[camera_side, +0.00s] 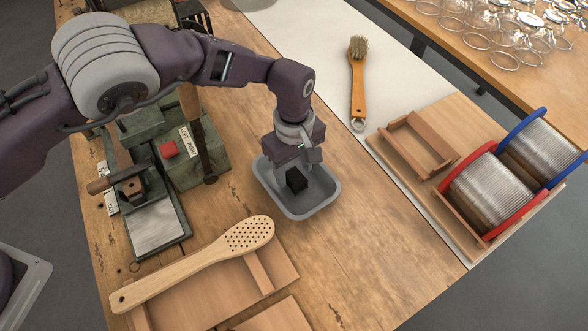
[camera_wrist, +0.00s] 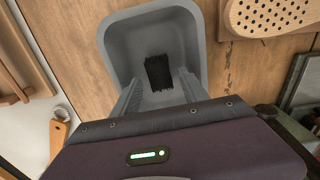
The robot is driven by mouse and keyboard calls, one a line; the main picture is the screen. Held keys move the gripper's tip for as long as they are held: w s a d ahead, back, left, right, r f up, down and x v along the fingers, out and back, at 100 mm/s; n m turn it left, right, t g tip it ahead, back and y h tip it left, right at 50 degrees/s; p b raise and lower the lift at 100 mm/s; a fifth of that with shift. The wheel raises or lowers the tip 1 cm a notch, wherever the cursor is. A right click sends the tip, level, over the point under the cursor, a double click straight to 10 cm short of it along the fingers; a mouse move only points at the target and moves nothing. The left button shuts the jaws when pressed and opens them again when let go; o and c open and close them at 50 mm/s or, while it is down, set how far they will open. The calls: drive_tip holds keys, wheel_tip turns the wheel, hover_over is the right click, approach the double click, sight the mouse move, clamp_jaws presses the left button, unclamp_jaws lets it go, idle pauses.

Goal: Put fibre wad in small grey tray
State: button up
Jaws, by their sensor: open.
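The fibre wad (camera_side: 296,180) is a small black block. It lies inside the small grey tray (camera_side: 318,208), near the middle of its floor. In the wrist view the wad (camera_wrist: 158,73) shows dark and bristly, with the tray's rim (camera_wrist: 112,38) around it. My gripper (camera_side: 303,168) is over the tray, pointing down. The side view does not clearly show whether a finger touches the wad.
A perforated wooden brush (camera_side: 205,262) lies on a wooden holder in front. A green machine with a red button (camera_side: 168,149) stands left of the tray. At right are an orange-handled brush (camera_side: 358,80), a wooden frame (camera_side: 418,145) and wire spools (camera_side: 492,192). Bare table lies right of the tray.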

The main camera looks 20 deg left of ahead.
sight(294, 174)
wheel_tip(294, 174, up, 11)
drive_tip(key=shift+r, duration=0.1)
idle(0.4)
drive_tip(key=w+a+r+m+t+h, duration=0.2)
drive_tip(key=w+a+r+m+t, duration=0.15)
drive_tip(key=a+r, duration=1.1)
drive_tip(key=s+a+r+m, duration=0.2)
drive_tip(key=s+a+r, duration=0.6)
drive_tip(key=r, duration=0.2)
drive_tip(key=s+a+f+m, duration=0.1)
drive_tip(key=s+a, duration=0.2)
drive_tip(key=s, duration=0.4)
drive_tip(key=s+a+f+m+t+y, duration=0.1)
drive_tip(key=s+a+m, duration=0.1)
drive_tip(key=s, duration=0.4)
drive_tip(key=s+a+f+m+t+y, duration=0.1)
drive_tip(key=s+a, duration=0.2)
drive_tip(key=s, duration=0.4)
drive_tip(key=shift+s+a+f, duration=0.3)
drive_tip(key=shift+f, duration=0.1)
